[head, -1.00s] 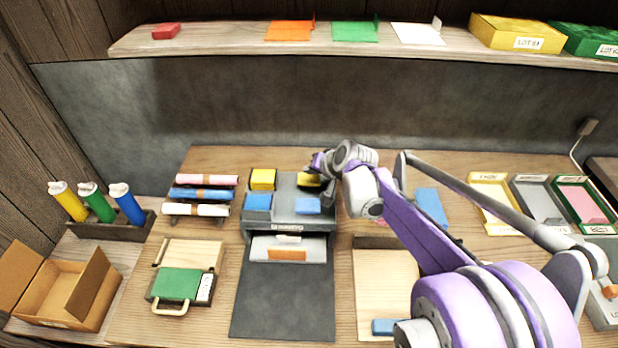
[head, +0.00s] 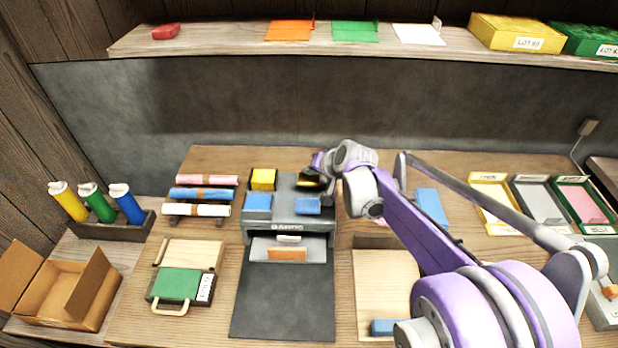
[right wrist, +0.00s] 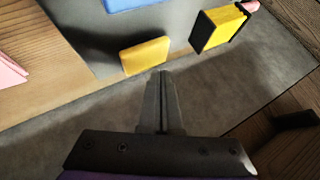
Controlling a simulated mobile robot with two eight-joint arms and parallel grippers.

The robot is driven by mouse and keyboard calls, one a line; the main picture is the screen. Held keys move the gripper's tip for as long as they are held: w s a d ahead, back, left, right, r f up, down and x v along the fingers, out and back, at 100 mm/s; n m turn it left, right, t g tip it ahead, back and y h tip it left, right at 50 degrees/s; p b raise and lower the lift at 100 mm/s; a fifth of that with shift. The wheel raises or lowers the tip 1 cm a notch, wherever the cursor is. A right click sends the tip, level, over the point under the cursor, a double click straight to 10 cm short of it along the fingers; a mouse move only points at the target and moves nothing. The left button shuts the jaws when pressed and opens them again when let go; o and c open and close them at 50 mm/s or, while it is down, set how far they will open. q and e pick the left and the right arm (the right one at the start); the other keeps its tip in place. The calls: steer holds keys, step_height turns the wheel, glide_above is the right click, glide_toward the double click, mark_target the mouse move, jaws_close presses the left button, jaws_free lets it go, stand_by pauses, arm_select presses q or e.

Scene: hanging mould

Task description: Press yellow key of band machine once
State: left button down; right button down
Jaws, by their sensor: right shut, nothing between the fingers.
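The band machine (head: 284,226) is a dark grey box on the wooden table. Its yellow key (head: 307,184) is at the back right of its top, mostly covered or shaded by my right gripper (head: 314,176). In the right wrist view the yellow key (right wrist: 146,56) is a flat yellow pad. My right gripper (right wrist: 162,75) is shut and empty, its tips close beside the key's edge; I cannot tell whether they touch. A blue key (head: 307,206) sits in front of the yellow one. My left gripper is not in view.
A yellow block (head: 263,179) in a black holder stands at the machine's back left, with another blue key (head: 258,202) before it. Rolls (head: 203,194) lie to the left. A wooden tray (head: 384,285) is to the right. Colour-edged trays (head: 493,222) stand farther right.

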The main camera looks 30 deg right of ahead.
mark_target(310, 180)
steer(key=shift+f, duration=0.1)
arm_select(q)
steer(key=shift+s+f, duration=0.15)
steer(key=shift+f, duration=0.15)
arm_select(e)
steer(key=shift+f, duration=0.35)
